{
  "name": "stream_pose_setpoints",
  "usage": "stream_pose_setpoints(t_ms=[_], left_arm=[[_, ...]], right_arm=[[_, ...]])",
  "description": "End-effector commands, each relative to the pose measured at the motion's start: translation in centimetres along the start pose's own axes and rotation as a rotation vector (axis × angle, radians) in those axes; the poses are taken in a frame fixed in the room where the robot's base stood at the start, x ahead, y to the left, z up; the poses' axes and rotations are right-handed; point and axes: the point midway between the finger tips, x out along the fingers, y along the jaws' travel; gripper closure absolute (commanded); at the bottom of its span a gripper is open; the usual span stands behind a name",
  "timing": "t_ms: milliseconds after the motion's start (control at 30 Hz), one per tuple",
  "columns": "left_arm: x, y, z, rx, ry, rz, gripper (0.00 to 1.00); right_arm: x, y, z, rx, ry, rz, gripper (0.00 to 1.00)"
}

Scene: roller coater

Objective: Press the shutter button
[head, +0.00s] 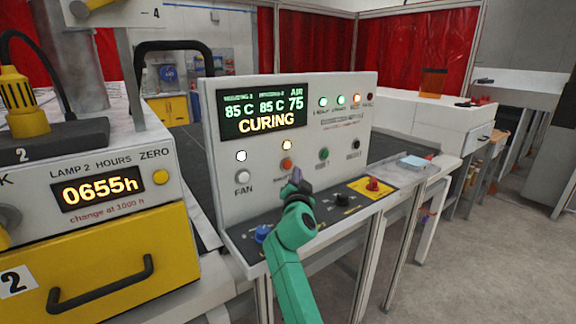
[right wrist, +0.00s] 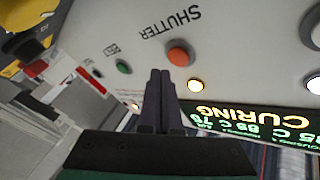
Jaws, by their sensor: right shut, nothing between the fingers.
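The shutter button is a round orange button (head: 287,164) on the white control panel (head: 345,110), below a lit lamp (head: 287,145). The right wrist view, turned nearly upside down, shows the button (right wrist: 179,53) beside the word SHUTTER. My right gripper (head: 297,176) is shut and empty, its dark fingers in front of the panel just below and right of the button. In the right wrist view its fingertips (right wrist: 160,73) lie beside the button's edge without covering it; I cannot tell how far they are from the panel.
The panel also has a white FAN button (head: 243,177), a green button (head: 323,153) and a black button (head: 354,145). The display (head: 264,113) reads CURING. A sloped ledge holds a blue knob (head: 262,233), a black knob (head: 342,199) and a red button (head: 373,184) on yellow.

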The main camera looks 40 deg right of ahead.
Motion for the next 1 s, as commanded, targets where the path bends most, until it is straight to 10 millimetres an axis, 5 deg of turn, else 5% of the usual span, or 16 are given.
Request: stream_pose_setpoints(t_ms=[400,1000], left_arm=[[-1.3,0.0,-0.1,0.0,0.0,0.0,0.53],[-1.2,0.0,-0.1,0.0,0.0,0.0,0.53]], right_arm=[[-2.9,1.5,-1.7,-0.001,0.0,0.0,1.0],[-2.9,1.6,-1.6,-0.001,0.001,0.0,1.0]])
